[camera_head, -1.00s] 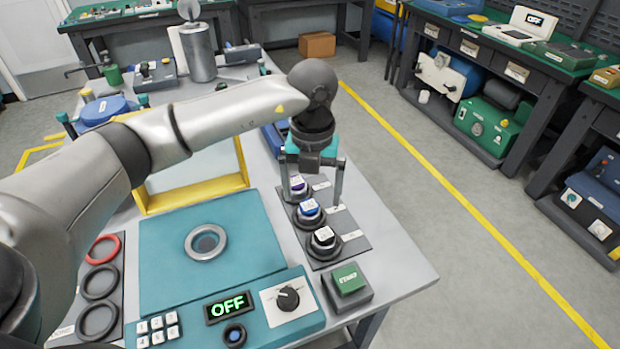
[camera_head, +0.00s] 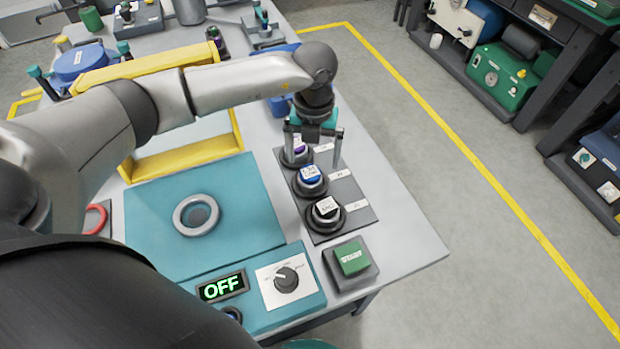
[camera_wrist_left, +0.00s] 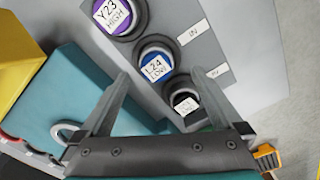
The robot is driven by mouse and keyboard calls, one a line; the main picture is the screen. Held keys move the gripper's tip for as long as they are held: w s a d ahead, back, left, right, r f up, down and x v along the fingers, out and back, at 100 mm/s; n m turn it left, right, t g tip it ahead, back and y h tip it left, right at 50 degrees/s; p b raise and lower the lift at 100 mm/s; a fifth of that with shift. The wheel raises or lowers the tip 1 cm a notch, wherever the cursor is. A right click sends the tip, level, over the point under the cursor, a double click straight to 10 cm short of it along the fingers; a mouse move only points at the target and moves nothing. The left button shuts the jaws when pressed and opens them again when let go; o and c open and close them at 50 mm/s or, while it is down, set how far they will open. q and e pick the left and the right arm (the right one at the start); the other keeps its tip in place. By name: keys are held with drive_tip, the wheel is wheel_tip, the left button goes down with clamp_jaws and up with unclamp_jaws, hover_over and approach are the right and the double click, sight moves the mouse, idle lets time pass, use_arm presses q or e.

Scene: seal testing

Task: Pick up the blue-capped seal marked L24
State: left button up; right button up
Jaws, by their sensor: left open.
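The blue-capped seal marked L24 (camera_head: 310,177) sits in the middle holder of a grey rack (camera_head: 345,190), between a purple-capped seal (camera_head: 298,150) and a black-capped seal (camera_head: 325,209). In the left wrist view the L24 seal (camera_wrist_left: 158,68) appears between my spread fingertips, its white label readable. The purple-capped seal there reads Y23 (camera_wrist_left: 112,14). My left gripper (camera_head: 313,160) is open and empty, pointing down over the rack; it also shows in the wrist view (camera_wrist_left: 160,80). Its exact height above the seal is unclear. My right gripper is out of view.
A teal test plate (camera_head: 150,215) with a metal ring (camera_head: 196,215) lies left of the rack. A yellow frame (camera_head: 190,157) stands behind it. A green button box (camera_head: 352,258) and a panel reading OFF (camera_head: 222,287) are in front. Bare tabletop lies right of the rack.

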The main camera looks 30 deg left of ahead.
sight(310, 171)
use_arm(q)
drive_tip(key=f, duration=0.3)
drive_tip(key=f+b, duration=0.1)
drive_tip(key=f, duration=0.1)
drive_tip(key=shift+s+a+f, duration=0.2)
drive_tip(key=shift+a+f, duration=0.05)
drive_tip(key=shift+f, duration=0.1)
drive_tip(key=shift+r, duration=0.1)
clamp_jaws()
idle(0.5)
